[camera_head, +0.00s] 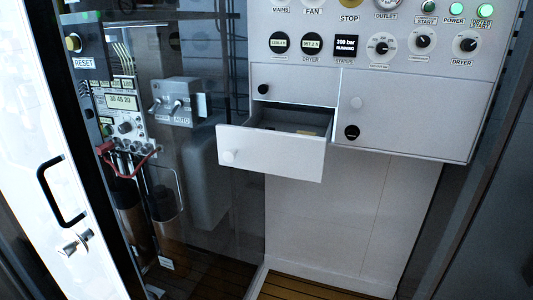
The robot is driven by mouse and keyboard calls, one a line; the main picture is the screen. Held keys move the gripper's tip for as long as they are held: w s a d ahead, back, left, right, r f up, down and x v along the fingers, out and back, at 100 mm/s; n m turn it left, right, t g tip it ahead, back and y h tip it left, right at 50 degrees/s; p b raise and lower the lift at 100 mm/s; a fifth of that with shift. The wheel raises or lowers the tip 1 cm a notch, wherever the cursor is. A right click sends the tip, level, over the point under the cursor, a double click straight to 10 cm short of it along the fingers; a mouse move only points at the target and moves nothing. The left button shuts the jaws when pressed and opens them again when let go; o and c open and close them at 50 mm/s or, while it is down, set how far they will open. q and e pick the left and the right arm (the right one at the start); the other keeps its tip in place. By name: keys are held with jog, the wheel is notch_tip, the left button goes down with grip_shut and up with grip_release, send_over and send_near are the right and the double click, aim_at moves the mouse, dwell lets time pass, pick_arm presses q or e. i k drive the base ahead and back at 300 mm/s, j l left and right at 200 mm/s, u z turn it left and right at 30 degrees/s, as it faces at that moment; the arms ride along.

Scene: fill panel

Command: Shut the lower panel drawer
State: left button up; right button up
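The lower panel drawer (272,152) is pulled out from the light grey control panel and stands open, tilted in view toward the left. Its front has a round white knob (229,156). A small yellowish item (307,132) shows inside it, too small to identify. Above it a shut narrow drawer front (292,88) has a black knob (263,89). Neither gripper is in view.
A closed compartment door (415,115) with a white and a black knob is right of the drawer. Dials and buttons fill the panel above. A glazed door with a black handle (62,192) stands at left. Space below the drawer looks clear.

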aim_at(282, 152)
jog(key=i+l+u, duration=0.1)
jog(key=i, duration=0.3)
jog(key=i+l, duration=0.35)
jog(key=i+l+u, duration=0.15)
jog(key=i, duration=0.35)
jog(key=l, duration=0.1)
